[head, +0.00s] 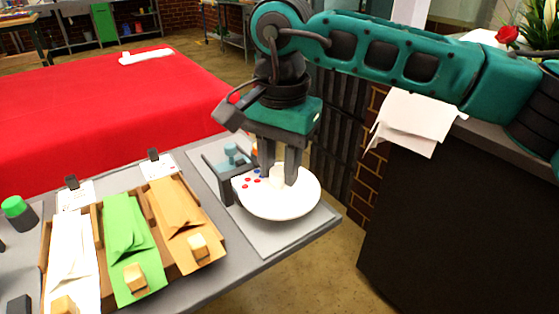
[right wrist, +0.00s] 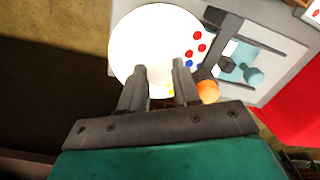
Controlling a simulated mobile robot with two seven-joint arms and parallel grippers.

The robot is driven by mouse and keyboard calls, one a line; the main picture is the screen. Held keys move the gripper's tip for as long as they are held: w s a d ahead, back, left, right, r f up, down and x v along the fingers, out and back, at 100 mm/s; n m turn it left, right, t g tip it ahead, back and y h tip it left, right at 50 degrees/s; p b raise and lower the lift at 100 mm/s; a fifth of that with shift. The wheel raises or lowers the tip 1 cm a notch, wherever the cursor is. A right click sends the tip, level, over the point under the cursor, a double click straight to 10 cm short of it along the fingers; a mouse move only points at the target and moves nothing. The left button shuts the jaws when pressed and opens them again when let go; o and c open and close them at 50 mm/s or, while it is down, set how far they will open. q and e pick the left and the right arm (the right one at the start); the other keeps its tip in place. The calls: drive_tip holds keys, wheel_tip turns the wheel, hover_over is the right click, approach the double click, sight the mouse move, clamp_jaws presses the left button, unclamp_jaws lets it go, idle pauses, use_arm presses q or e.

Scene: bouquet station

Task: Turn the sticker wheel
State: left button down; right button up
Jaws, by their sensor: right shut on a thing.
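The sticker wheel (head: 282,207) is a round white disc on a grey base plate near the table's corner. Red and blue dots show on its left part. In the right wrist view the wheel (right wrist: 150,38) also shows a yellow dot near my fingers. My right gripper (head: 277,182) points down over the wheel, shut on a small cream knob (head: 277,173) that stands up from the disc. In the right wrist view the fingers (right wrist: 160,75) hide most of this knob. My left gripper is not in view.
A grey frame with a pale blue part (head: 231,153) stands beside the wheel. White, green (head: 127,240) and tan (head: 180,220) envelopes with wooden blocks lie in wooden holders on the left. A green-topped jar (head: 16,208) stands further left. A red-covered table (head: 110,100) is behind.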

idle(0.3)
drive_tip(key=o, duration=1.1)
drive_tip(key=shift+c, duration=0.2)
